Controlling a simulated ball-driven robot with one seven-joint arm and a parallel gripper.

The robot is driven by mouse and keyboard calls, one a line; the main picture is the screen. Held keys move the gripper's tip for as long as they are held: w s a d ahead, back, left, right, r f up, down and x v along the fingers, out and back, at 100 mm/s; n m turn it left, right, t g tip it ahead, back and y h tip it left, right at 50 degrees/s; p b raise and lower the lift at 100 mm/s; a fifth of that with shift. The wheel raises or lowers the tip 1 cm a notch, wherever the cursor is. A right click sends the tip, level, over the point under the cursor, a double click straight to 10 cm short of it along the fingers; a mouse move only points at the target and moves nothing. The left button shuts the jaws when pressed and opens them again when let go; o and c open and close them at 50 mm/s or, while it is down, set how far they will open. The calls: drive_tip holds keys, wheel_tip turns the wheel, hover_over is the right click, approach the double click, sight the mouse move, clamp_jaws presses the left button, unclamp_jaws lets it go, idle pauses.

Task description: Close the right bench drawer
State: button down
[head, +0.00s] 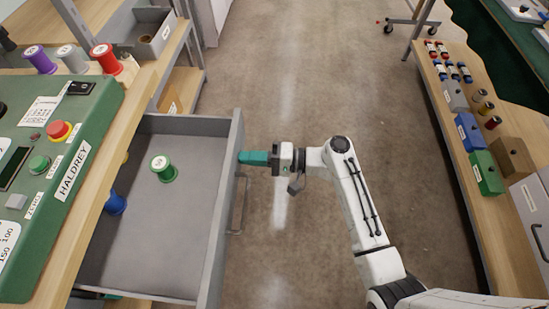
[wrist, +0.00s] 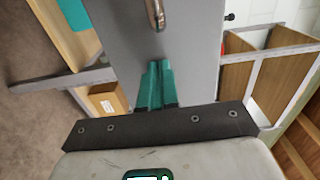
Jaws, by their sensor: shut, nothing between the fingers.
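The grey bench drawer (head: 229,200) stands pulled out from under the bench at the left of the head view. A green spool (head: 163,170) and a blue spool (head: 116,203) are inside it. Its bar handle (head: 239,205) is on the front panel, facing the aisle. My gripper (head: 243,158) is shut, its green fingers together and empty, at the front panel beyond the handle. In the wrist view the fingertips (wrist: 160,66) point at the grey front panel (wrist: 190,45), with part of the handle (wrist: 155,14) above them. I cannot tell whether they touch the panel.
The bench carries a green control box (head: 60,150) and purple, silver and red spools (head: 105,58). A wooden shelf (head: 485,170) with coloured blocks stands at the right. The floor (head: 300,75) between is clear, except for my arm.

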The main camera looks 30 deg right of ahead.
drive_tip(key=b+x, duration=0.7)
drive_tip(key=x, duration=1.7)
drive_tip(key=shift+w+a+f+b, duration=0.2)
drive_tip(key=shift+a+b, duration=0.15)
drive_tip(key=shift+b, duration=0.05)
drive_tip(key=shift+w+a+r, duration=0.1)
drive_tip(key=shift+w+a, duration=0.25)
drive_tip(key=shift+a, duration=0.1)
drive_tip(key=shift+w+r+b, duration=0.1)
drive_tip(key=shift+r+b, duration=0.05)
drive_tip(key=shift+b, duration=0.15)
drive_tip(key=shift+a+r, duration=0.1)
